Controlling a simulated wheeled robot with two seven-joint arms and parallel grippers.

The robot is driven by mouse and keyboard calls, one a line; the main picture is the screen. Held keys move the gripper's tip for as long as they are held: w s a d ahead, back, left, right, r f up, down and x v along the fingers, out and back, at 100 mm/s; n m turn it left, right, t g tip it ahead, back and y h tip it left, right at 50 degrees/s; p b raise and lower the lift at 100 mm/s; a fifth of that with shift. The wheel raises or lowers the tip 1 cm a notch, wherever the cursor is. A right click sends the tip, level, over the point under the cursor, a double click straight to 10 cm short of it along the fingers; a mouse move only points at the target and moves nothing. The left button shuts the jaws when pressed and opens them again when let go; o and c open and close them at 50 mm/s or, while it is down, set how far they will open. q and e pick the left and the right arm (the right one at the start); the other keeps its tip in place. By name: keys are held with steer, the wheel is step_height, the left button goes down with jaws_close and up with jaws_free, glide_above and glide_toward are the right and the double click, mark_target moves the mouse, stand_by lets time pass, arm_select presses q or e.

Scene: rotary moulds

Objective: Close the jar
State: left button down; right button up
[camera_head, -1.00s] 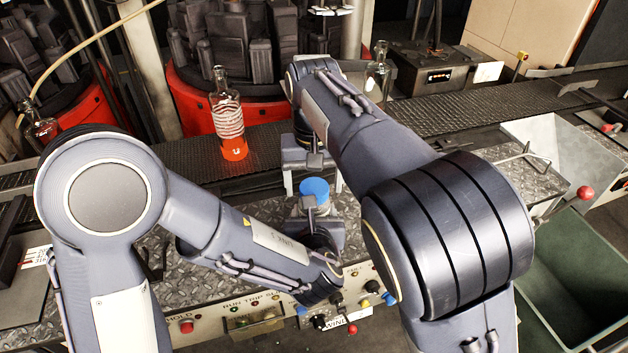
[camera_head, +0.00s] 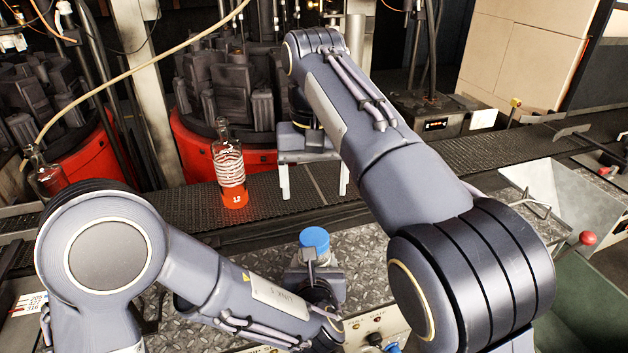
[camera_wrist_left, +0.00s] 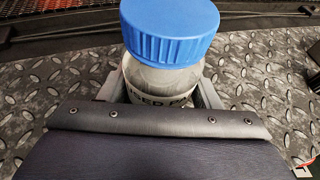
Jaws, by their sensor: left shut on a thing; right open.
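The jar (camera_wrist_left: 165,82) is clear glass with a printed label and stands upright. A blue ridged lid (camera_wrist_left: 170,30) sits on its mouth; how tightly it is screwed on cannot be seen. The lid also shows in the head view (camera_head: 314,239). My left gripper (camera_head: 310,262) is shut on the jar's body below the lid, with a finger on each side in the left wrist view (camera_wrist_left: 160,88). My right gripper (camera_head: 315,192) is open and empty, fingers pointing down, apart from the lid and beyond it in the head view.
A bottle with orange contents (camera_head: 229,170) stands on the dark conveyor (camera_head: 400,160) left of my right gripper. Another clear bottle (camera_head: 45,175) is at far left. Red rotary mould machines (camera_head: 195,150) stand behind. A control panel (camera_head: 375,330) lies in front.

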arm_select(q)
steer(key=shift+c, duration=2)
jaws_free()
steer(key=v, duration=0.7)
steer(key=shift+s+r, duration=0.2)
steer(key=shift+s, duration=0.15)
